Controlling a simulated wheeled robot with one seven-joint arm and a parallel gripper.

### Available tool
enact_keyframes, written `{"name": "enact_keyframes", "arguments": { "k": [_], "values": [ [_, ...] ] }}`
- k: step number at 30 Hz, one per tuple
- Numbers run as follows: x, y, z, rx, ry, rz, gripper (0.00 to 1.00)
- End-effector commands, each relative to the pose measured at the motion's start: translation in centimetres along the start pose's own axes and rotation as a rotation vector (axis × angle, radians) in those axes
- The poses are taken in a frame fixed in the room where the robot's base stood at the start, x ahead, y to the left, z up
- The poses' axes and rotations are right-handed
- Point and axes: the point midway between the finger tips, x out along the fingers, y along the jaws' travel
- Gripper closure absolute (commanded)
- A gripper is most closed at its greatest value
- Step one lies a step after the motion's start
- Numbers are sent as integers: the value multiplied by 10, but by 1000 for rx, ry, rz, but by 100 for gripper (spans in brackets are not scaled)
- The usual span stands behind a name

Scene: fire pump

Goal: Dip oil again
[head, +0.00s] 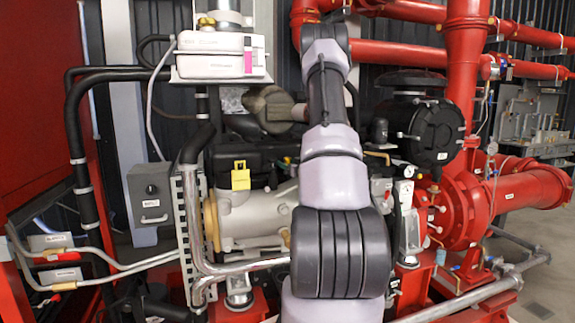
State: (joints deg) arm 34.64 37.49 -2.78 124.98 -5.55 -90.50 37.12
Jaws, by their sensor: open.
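The engine of the fire pump (255,212) stands in the middle of the head view, with a pale metal block and dark parts above it. A yellow tag or cap (240,176) sits on its front upper side. A small yellow piece (288,160) shows just left of my arm; I cannot tell whether it is the dipstick handle. No dipstick can be made out for certain. My arm rises through the middle of the view and covers the engine's right part. My gripper does not show.
A grey box with a round knob (151,195) is left of the engine. A black air-filter housing (425,130) and red pipes (465,60) stand at right. A chrome pipe (240,267) crosses low in front. Clear floor (545,270) shows at far right.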

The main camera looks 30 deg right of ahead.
Motion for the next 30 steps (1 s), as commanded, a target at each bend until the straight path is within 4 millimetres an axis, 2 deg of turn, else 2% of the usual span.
{"name": "enact_keyframes", "arguments": {
  "k": [1, 5, 6, 30],
  "values": [
    [0, 0, 0, 0, 0, 0, 47],
    [0, 0, 0, 0, 0, 0, 97],
    [0, 0, 0, 0, 0, 0, 100],
    [0, 0, 0, 0, 0, 0, 100]
  ]
}}
